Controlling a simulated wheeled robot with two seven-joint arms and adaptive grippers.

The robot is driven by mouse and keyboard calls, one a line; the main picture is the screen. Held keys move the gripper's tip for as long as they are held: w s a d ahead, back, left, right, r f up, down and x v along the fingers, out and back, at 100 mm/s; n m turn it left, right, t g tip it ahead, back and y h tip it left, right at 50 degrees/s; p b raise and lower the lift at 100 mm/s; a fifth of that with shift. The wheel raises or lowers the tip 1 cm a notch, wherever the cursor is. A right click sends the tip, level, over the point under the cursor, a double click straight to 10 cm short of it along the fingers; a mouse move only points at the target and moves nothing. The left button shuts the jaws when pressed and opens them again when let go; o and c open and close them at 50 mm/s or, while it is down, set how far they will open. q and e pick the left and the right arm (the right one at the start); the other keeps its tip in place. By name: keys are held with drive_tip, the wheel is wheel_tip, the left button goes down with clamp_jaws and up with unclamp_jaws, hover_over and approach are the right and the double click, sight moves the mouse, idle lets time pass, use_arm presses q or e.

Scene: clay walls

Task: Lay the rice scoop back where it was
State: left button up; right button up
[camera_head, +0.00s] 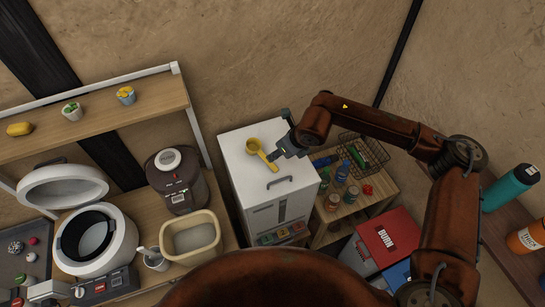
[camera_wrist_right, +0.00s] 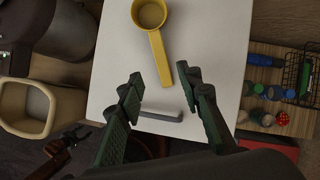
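The yellow rice scoop (camera_head: 260,150) lies on the flat top of a white cabinet (camera_head: 240,175). In the right wrist view the scoop's round bowl (camera_wrist_right: 150,13) points away from me and its handle points toward me. My right gripper (camera_head: 279,153) is by the handle end, over the cabinet top. In the right wrist view my right gripper (camera_wrist_right: 164,80) is open, with the handle end in the gap between its spread fingers and not gripped. What looks like my left gripper (camera_wrist_right: 80,136) shows small and dark at the lower left there; its fingers are unclear.
Left of the cabinet are a dark dispenser (camera_head: 178,182), a beige bin (camera_head: 191,237) and an open rice cooker (camera_head: 95,238). To its right, a low wooden shelf holds jars (camera_head: 342,173) and a wire basket (camera_head: 365,150). A grey handle (camera_wrist_right: 160,116) rises near the scoop.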

drive_tip(key=shift+b+v, duration=0.4)
drive_tip(key=shift+v, duration=2.2)
